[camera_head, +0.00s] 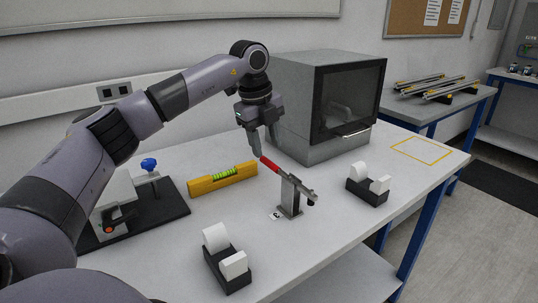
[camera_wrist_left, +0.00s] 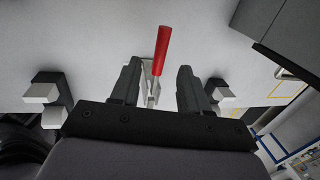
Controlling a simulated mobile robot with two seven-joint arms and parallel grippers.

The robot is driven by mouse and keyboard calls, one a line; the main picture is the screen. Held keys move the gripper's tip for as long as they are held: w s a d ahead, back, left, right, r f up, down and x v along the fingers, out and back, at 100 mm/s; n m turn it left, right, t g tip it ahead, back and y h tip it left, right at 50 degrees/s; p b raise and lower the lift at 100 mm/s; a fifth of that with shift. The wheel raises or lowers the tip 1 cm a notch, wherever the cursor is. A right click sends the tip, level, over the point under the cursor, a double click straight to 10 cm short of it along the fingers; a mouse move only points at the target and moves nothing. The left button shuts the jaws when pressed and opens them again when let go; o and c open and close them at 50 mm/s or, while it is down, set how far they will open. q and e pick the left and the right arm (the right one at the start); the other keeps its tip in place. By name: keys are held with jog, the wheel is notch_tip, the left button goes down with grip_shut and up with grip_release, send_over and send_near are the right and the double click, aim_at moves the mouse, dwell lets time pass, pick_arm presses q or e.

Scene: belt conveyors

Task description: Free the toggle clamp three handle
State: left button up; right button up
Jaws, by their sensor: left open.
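The toggle clamp three (camera_head: 291,196) stands on the white table, with a label bearing a 3 at its foot. Its red handle (camera_head: 270,164) sticks out up and to the left. In the left wrist view the red handle (camera_wrist_left: 162,50) lies beyond the fingertips, between their lines. My left gripper (camera_head: 263,150) is open and empty, pointing down just above the handle's end. In the wrist view its two fingers (camera_wrist_left: 156,80) stand apart on either side of the clamp's metal arm (camera_wrist_left: 152,88). I see no contact. My right gripper is not in view.
A yellow level (camera_head: 222,181) lies left of the clamp. Tape dispensers stand in front (camera_head: 228,262) and to the right (camera_head: 367,186). A grey box machine (camera_head: 290,100) stands close behind my gripper. A black-based fixture (camera_head: 172,207) is at left. The table's right end is clear.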

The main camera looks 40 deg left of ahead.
aim_at(270, 161)
pick_arm(q)
jog(key=shift+w+d+f, duration=0.1)
jog(key=shift+w+f, duration=0.15)
jog(key=shift+f, duration=0.9)
jog(key=shift+w+f, duration=0.2)
jog(key=shift+f, duration=0.9)
grip_shut()
